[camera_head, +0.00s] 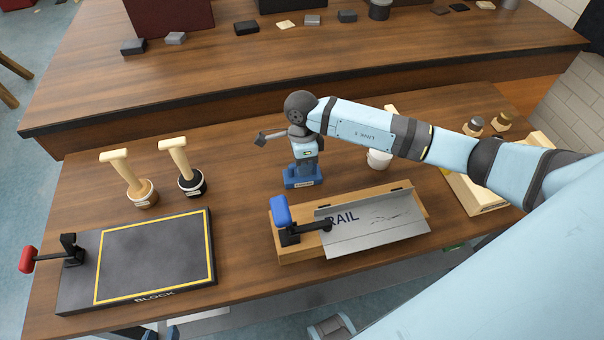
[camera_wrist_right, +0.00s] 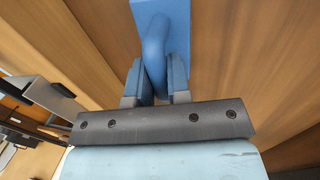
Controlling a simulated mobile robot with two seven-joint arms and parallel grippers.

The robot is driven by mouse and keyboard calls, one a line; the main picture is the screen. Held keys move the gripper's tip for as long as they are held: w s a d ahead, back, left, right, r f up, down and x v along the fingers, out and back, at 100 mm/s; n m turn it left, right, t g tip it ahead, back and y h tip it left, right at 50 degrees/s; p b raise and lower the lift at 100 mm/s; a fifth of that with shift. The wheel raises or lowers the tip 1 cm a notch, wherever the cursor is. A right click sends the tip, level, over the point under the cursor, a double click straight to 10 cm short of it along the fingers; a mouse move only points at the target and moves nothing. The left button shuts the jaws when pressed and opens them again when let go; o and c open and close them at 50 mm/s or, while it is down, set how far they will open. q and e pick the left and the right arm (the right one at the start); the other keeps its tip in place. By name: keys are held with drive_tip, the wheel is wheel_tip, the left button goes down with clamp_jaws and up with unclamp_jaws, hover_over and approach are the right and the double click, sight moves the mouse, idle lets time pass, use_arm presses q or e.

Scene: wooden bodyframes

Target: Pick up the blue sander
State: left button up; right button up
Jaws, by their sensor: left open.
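The blue sander (camera_head: 302,178) stands upright on the wooden table near the middle of the head view, with a pale label on its base. Its flat blue base and rounded handle (camera_wrist_right: 154,45) fill the top middle of the right wrist view. My right gripper (camera_head: 307,157) is above it, pointing down. In the right wrist view the two fingers of my right gripper (camera_wrist_right: 156,88) lie against both sides of the handle, with no clear gap. My left gripper (camera_head: 160,332) is partly visible at the bottom edge, below the table front, open and empty.
A wooden block with a metal plate marked RAIL (camera_head: 372,222) and a blue-handled clamp (camera_head: 283,213) is in front. A white cup (camera_head: 379,159) stands right.

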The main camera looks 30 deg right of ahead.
clamp_jaws()
wheel_tip(320, 180, up, 20)
drive_tip(key=shift+b, duration=0.4)
idle(0.4)
drive_tip(key=shift+o, duration=0.5)
unclamp_jaws()
clamp_jaws()
drive_tip(key=shift+d, duration=0.1)
